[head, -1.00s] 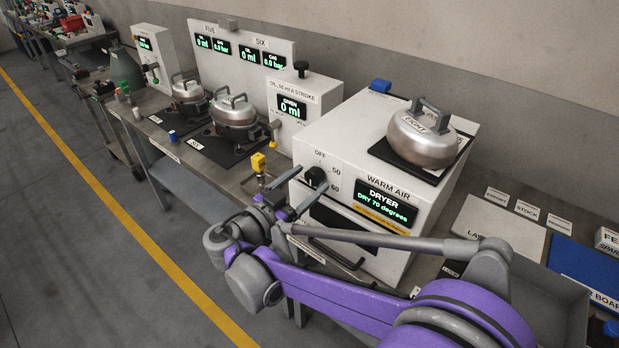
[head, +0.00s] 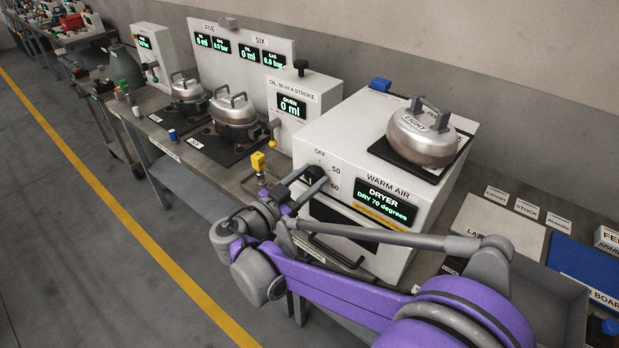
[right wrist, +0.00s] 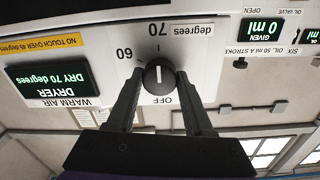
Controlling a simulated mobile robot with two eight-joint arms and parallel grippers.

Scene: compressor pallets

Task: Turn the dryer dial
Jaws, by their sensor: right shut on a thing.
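The dryer (head: 420,215) is a white box on the bench with a lit display (head: 385,205) reading "DRY 70 degrees". Its black round dial (head: 313,176) is on the front face; it also shows upside down in the right wrist view (right wrist: 159,76). My right gripper (head: 306,180) has its two fingers on opposite sides of the dial, shut on it. The white line on the dial lies along the OFF–70 direction; I cannot tell which end is the pointer. The 50 mark is hidden by a finger in the wrist view. My left gripper is not in view.
A metal pot marked EIGHT (head: 422,137) stands on a black pad on the dryer. A yellow-topped valve (head: 258,162) is close left of my gripper. The dryer's handle (head: 337,252) is below the dial. More pots (head: 233,110) stand farther left.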

